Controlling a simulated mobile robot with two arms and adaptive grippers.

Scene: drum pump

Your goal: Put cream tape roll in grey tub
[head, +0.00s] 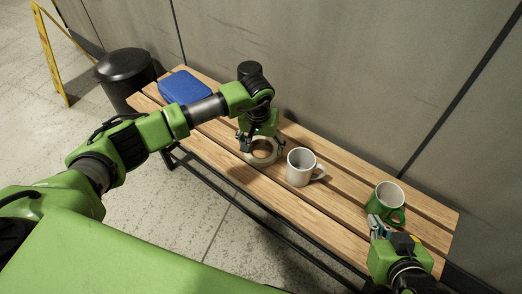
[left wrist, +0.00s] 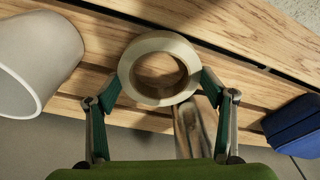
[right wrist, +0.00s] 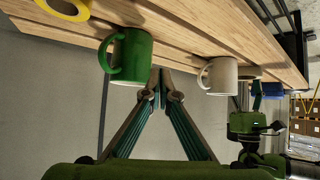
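The cream tape roll (head: 263,158) lies flat at bench level, left of the white mug. My left gripper (head: 262,147) is over it, pointing down. In the left wrist view the roll (left wrist: 160,40) is between my two fingertips (left wrist: 161,78), one at each side; I cannot tell whether they press on it. The roll also shows behind the white mug in the right wrist view (right wrist: 248,73). My right gripper (right wrist: 162,80) is shut and empty near the green mug; it also shows at the bench's right end (head: 380,228). I see no grey tub.
The slatted wooden bench (head: 325,205) stands along a grey wall. It carries a blue case (head: 185,87), a white mug (head: 300,167) close to the roll and a green mug (head: 384,203). A yellow ring (right wrist: 72,8) shows past the green mug. A black bin (head: 125,75) stands at the far left.

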